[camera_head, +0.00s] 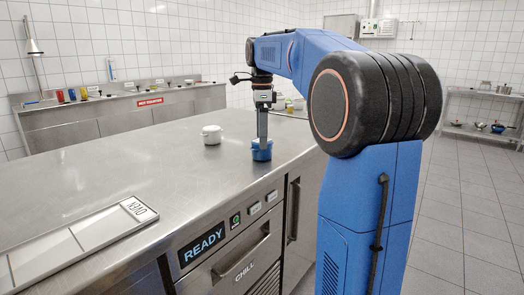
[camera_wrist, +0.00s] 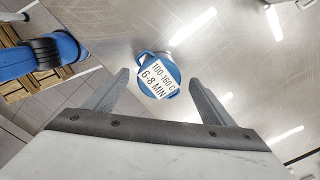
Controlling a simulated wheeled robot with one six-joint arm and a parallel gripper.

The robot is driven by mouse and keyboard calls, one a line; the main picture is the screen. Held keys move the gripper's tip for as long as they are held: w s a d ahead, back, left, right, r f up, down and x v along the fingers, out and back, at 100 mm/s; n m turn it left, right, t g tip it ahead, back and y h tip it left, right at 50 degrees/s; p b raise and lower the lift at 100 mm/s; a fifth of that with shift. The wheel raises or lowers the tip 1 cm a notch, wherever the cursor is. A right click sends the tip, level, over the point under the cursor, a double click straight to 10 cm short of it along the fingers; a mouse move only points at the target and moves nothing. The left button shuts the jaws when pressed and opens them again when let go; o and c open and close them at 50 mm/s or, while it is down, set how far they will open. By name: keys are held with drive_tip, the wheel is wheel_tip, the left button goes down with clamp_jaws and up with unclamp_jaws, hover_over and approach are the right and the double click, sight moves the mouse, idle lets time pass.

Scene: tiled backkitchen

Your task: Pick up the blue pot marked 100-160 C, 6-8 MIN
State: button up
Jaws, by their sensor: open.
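The blue pot (camera_head: 262,154) stands on the steel counter near its front edge. In the wrist view its round top (camera_wrist: 158,83) shows a white label reading 100-160 C, 6-8 MIN, with a blue rim and small side handles. My gripper (camera_head: 263,141) points straight down over the pot, its fingertips at or just above the pot's top. In the wrist view the two fingers are spread apart, one on each side of the pot.
A white pot (camera_head: 211,135) stands on the counter (camera_head: 130,160) to the left of the blue one. A flat tray marked OVEN (camera_head: 75,243) lies at the front left. The counter front has a READY display (camera_head: 201,244) and a drawer marked CHILL. Bare counter surrounds the pots.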

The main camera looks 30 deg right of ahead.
drive_tip(key=shift+s+f, duration=0.1)
drive_tip(key=shift+f, duration=2.35)
drive_tip(key=c, duration=1.4)
